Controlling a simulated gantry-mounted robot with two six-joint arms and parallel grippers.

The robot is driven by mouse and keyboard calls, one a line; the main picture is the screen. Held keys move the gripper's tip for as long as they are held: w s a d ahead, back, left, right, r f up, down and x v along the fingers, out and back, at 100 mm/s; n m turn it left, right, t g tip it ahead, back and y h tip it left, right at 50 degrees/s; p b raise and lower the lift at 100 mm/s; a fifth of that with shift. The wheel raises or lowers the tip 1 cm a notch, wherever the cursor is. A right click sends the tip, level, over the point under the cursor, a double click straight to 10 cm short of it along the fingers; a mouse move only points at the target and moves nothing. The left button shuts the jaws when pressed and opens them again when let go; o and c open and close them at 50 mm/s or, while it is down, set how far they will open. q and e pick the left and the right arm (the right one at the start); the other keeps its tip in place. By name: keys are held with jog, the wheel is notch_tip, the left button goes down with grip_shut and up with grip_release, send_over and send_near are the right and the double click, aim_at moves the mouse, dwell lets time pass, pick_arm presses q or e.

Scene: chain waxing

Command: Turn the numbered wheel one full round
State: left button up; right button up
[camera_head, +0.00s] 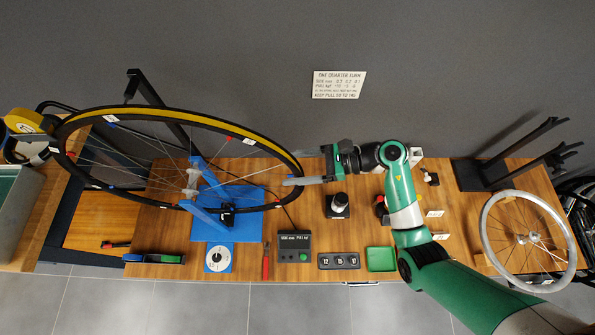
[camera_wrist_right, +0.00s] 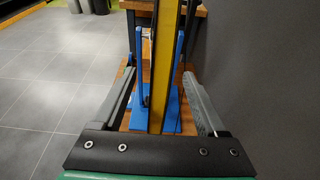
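A large wheel with a black rim and yellow band (camera_head: 283,163) is mounted in a blue stand (camera_head: 240,231) at left centre. Small coloured tags sit on its rim, too small to read. My right gripper (camera_head: 291,181) is at the wheel's right edge. In the right wrist view, the yellow band (camera_wrist_right: 165,50) runs upright between the fingers of my right gripper (camera_wrist_right: 158,78). The fingers are apart, with a gap on both sides of the rim. My left gripper is not in view.
A silver wheel (camera_head: 486,239) rests at the right beside a black stand (camera_head: 470,175). A dial (camera_head: 219,257), a grey display box (camera_head: 294,247), a numbered block (camera_head: 339,261) and a green tray (camera_head: 381,259) line the bench front. A wall sign (camera_head: 339,84) hangs behind.

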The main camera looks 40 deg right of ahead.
pick_arm(q)
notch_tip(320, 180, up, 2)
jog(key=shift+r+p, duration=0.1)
jog(key=shift+p, duration=0.95)
pick_arm(e)
jog(key=v, duration=1)
